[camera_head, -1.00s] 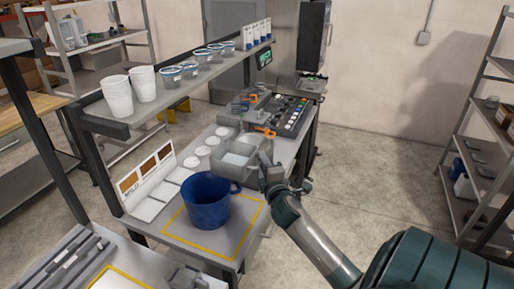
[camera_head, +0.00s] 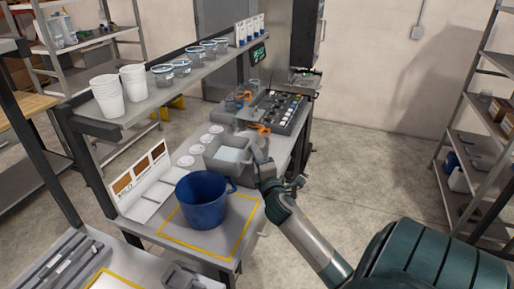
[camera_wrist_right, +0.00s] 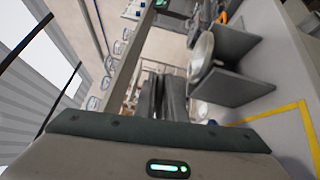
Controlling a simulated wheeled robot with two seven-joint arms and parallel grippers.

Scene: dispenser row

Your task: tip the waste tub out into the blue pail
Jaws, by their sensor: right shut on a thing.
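The grey waste tub (camera_head: 229,160), open-topped with pale contents, is in the middle of the head view, just behind and right of the blue pail. My right gripper (camera_head: 264,168) is at the tub's right side, shut on it. In the right wrist view the dark fingers (camera_wrist_right: 166,98) are close together, with the grey tub (camera_wrist_right: 235,86) to their right; the exact grip point is hard to see. The blue pail (camera_head: 202,203) stands upright on the bench inside a yellow outline, its handle toward the tub. Its inside bottom is hidden. My left gripper is not in view.
A shelf (camera_head: 150,108) with white cups (camera_head: 107,94) and lidded jars runs above the bench's left side. White discs (camera_head: 187,161) and a sample board (camera_head: 140,178) lie left of the tub. Open floor lies right of the bench.

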